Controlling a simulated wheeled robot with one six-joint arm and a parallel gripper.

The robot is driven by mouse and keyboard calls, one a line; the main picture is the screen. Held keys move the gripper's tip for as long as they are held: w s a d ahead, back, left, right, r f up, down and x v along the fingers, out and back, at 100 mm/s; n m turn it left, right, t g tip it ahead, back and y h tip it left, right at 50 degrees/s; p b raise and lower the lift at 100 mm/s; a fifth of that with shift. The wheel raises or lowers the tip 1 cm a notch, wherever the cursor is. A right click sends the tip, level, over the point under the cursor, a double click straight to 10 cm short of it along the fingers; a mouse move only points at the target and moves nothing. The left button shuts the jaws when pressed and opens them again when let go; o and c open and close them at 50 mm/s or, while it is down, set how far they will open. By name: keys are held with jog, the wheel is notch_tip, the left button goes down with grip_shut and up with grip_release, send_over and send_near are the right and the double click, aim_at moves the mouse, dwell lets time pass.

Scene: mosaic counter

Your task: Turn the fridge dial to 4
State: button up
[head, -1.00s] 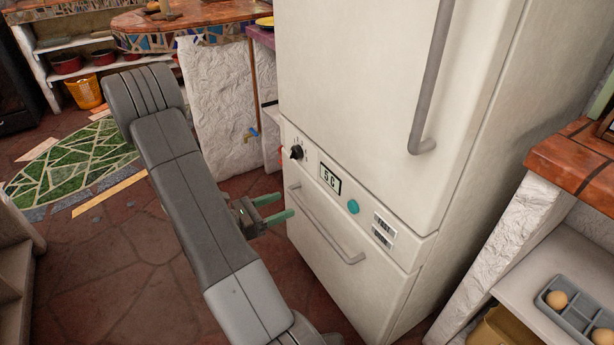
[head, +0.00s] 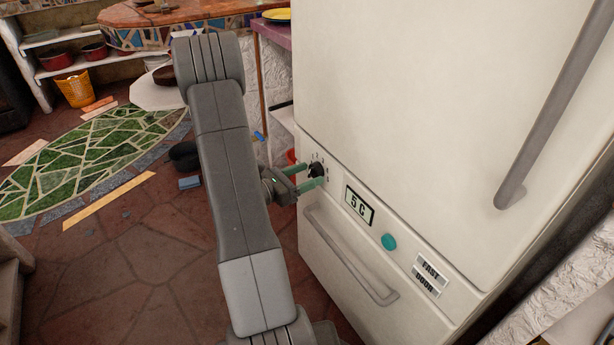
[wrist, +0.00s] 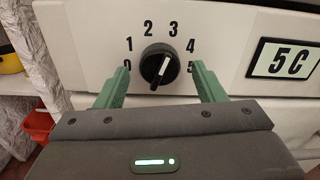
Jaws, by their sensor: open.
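The fridge dial (wrist: 155,66) is a round black knob with a raised grip, on the cream fridge's panel. Numbers 0 to 5 arc around it in the wrist view. Its white mark leans up and right, seemingly toward the 3. The dial (head: 316,169) is partly hidden by my fingers in the head view. My gripper (wrist: 160,69) is open, with one green fingertip on each side of the dial and a visible gap to it. In the head view my gripper (head: 314,174) is at the panel. The tips appear to cover part of the 0 and 5.
A display reading 5 C (head: 359,204) and a teal button (head: 389,242) sit right of the dial. A drawer handle (head: 350,260) juts out below. A long door handle (head: 560,105) is at upper right. Open floor (head: 130,265) lies to the left.

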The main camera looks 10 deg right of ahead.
jog(key=shift+w+d, duration=0.1)
jog(key=shift+d, duration=0.2)
jog(key=shift+c, duration=0.2)
jog(key=c, duration=0.9)
jog(key=shift+c, duration=0.2)
jog(key=m+b, duration=0.1)
jog(key=b, duration=0.1)
jog(key=m+b, duration=0.2)
jog(key=shift+f, duration=0.25)
jog(key=m+b, duration=0.3)
jog(key=shift+r+m+b, duration=0.2)
jog(key=shift+m+b, duration=0.6)
jog(key=shift+m, duration=0.1)
